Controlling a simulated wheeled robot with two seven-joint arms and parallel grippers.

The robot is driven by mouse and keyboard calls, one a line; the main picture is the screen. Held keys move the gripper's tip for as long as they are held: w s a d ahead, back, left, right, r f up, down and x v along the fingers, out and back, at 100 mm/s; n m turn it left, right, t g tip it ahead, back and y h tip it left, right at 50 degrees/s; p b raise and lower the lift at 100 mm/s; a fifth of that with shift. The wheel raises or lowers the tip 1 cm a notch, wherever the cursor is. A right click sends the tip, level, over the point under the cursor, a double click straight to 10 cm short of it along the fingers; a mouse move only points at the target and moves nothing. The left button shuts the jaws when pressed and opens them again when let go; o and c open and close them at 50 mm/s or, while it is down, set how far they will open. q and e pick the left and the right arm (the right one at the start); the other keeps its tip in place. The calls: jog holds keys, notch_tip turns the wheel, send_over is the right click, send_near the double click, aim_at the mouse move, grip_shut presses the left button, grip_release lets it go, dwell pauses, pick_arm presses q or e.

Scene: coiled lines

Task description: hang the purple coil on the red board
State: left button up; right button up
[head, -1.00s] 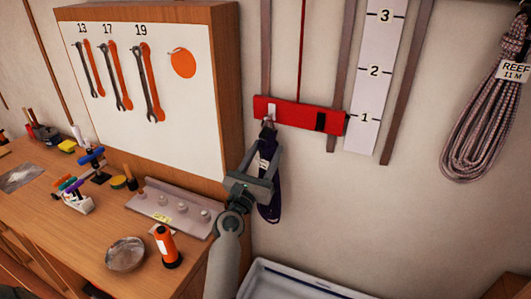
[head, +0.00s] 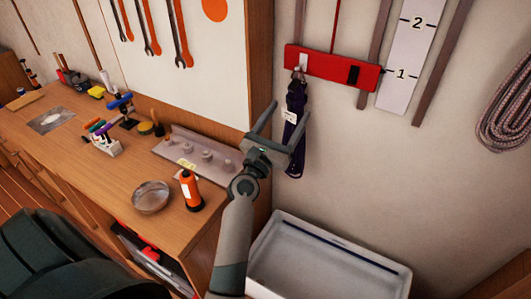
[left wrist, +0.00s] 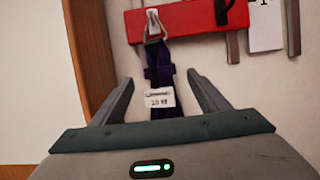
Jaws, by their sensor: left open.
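The red board (head: 330,68) is fixed on the wall between rails, with a light hook at its left end and a dark part at its right. The purple coil (head: 295,120) hangs from the light hook by a metal ring and carries a white tag. In the left wrist view the purple coil (left wrist: 162,75) hangs below the red board (left wrist: 190,20), straight ahead. My left gripper (head: 290,120) is open, its fingers spread on either side of the coil in the wrist view (left wrist: 160,90), apart from it. My right gripper is not in view.
A white tray (head: 290,225) lies below the board. The workbench (head: 100,165) at left holds an orange bottle (head: 190,190), a round dish (head: 151,197) and a grey rack (head: 215,160). A pale rope coil (head: 510,115) hangs at right.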

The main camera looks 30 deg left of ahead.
pick_arm(q)
jog(key=b+v, duration=0.3)
jog(key=v, duration=1)
jog(key=shift+b, duration=0.3)
